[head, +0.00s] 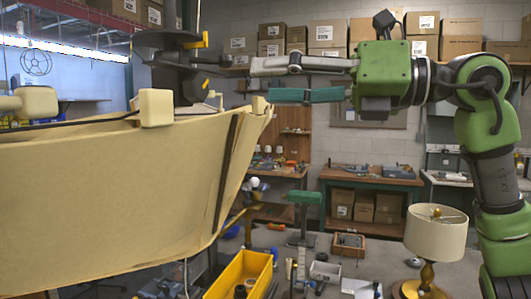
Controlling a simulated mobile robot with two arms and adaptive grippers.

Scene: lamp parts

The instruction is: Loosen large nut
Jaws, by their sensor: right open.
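My right gripper (263,81) comes in from the right with its fingers pointing left. Its grey upper finger and green lower finger are spread apart, with nothing between them. A dark grey metal assembly with round flanges (165,41) stands to the left of the fingertips, with a yellow lever on its right side. I cannot pick out the large nut for certain. A large cream, tilted shell-like piece (110,200) fills the left side and hides what is behind it. The fingertips appear above its right upper edge. I do not see my left gripper.
A lamp with a cream shade (435,236) stands at the lower right. A yellow bin (240,275) and small containers sit at the bottom middle. Wooden workbenches (370,178) and shelves of cardboard boxes (327,33) line the back wall.

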